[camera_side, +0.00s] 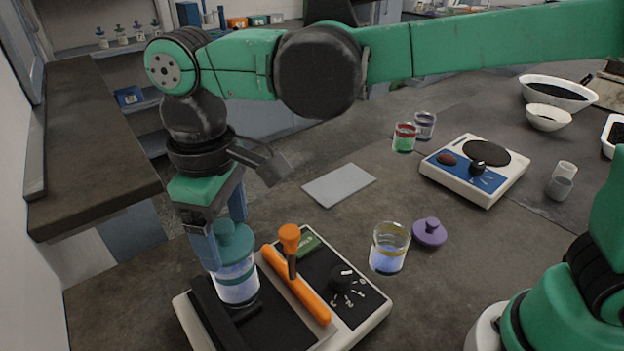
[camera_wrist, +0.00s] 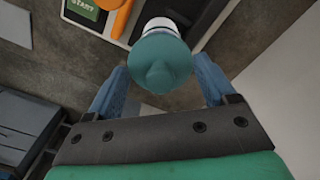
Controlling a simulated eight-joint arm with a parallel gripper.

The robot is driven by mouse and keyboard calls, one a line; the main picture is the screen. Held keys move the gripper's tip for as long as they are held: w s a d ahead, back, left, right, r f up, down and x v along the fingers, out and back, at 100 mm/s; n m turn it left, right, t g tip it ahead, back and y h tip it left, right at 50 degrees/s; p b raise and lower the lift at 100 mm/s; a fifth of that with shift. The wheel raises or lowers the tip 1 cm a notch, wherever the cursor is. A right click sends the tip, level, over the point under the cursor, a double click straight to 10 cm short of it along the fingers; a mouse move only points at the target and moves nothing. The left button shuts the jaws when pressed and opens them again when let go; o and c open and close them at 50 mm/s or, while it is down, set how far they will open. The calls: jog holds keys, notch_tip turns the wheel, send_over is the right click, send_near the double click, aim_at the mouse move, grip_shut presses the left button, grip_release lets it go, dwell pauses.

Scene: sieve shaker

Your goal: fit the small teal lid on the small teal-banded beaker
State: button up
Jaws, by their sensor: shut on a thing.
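The teal lid (camera_side: 234,246) has a round knob and sits over the mouth of a small beaker (camera_side: 238,287) with bluish contents. I cannot tell whether it is fully seated. In the wrist view the lid (camera_wrist: 160,65) lies between the fingers (camera_wrist: 161,72), covering most of the beaker (camera_wrist: 159,24).
An orange handle (camera_side: 296,283) rises beside the beaker. To the right are a yellow-banded beaker (camera_side: 388,250) and a purple lid (camera_side: 429,232). Farther back are a grey plate (camera_side: 339,185), a red-banded beaker (camera_side: 404,138) and a hotplate-like device (camera_side: 475,170).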

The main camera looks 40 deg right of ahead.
jog(key=shift+f, duration=0.95)
dwell(2.9)
jog(key=o, duration=1.1)
jog(key=shift+r, duration=0.1)
jog(key=shift+r, duration=2.95)
jog(key=s+d+f+m+t, duration=0.1)
jog(key=d+f+m+t, duration=0.2)
jog(key=d, duration=0.8)
jog(key=s+d+f+m+t, duration=0.2)
jog(key=d+m+t, duration=0.2)
jog(key=d, duration=0.7)
jog(key=shift+d+f+m, duration=0.25)
jog(key=shift+f+m, duration=0.15)
jog(key=shift+m, duration=0.1)
